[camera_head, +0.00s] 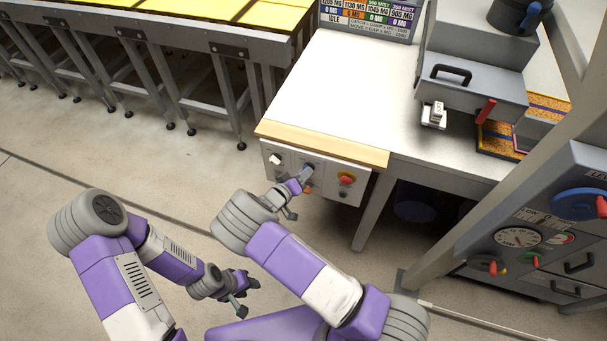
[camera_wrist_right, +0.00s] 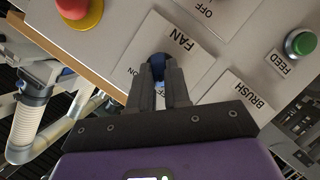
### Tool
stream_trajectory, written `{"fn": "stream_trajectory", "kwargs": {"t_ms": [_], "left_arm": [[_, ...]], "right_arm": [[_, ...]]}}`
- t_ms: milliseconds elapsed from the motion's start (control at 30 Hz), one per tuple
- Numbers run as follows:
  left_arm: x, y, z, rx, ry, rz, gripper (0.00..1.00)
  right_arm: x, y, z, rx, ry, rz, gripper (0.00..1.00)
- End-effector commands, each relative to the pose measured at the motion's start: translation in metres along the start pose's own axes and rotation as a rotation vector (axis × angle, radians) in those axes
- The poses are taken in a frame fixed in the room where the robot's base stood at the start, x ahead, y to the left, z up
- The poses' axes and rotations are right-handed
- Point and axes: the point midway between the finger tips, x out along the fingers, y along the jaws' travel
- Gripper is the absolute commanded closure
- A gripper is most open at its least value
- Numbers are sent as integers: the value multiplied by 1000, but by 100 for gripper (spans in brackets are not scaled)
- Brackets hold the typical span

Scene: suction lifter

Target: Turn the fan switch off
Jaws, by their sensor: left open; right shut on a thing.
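The fan switch is a blue knob (camera_wrist_right: 157,66) on a white plate marked FAN (camera_wrist_right: 180,40), seen in the right wrist view. My right gripper (camera_wrist_right: 166,84) is shut on this knob, and its fingers hide most of it and part of the plate's lettering. In the head view my right gripper (camera_head: 300,180) is at the front of the white control panel (camera_head: 335,192) below the table's wooden edge. My left gripper (camera_head: 243,290) is open and empty, low over the floor and away from the panel.
A red emergency button (camera_head: 347,178) sits right of my right gripper on the panel. A green FEED button (camera_wrist_right: 300,43) and a BRUSH label (camera_wrist_right: 250,97) are near the fan plate. The white tabletop (camera_head: 350,90) is mostly clear. A grey post stands at right.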

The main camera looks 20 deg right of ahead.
Motion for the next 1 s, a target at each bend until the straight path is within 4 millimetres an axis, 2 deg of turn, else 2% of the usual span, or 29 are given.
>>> {"fn": "stream_trajectory", "kwargs": {"t_ms": [200,233,367,633,733,1000], "left_arm": [[0,0,0,0,0,0,57],[0,0,0,0,0,0,57],[0,0,0,0,0,0,57],[0,0,0,0,0,0,57],[0,0,0,0,0,0,57],[-2,1,0,0,0,0,57]], "right_arm": [[0,0,-1,-3,3,-1,100],[0,0,-1,-3,3,0,78],[0,0,-1,-2,3,0,59],[0,0,0,-1,1,-1,57],[-6,0,-1,0,2,-2,57],[-50,0,-2,0,3,-3,57]]}}
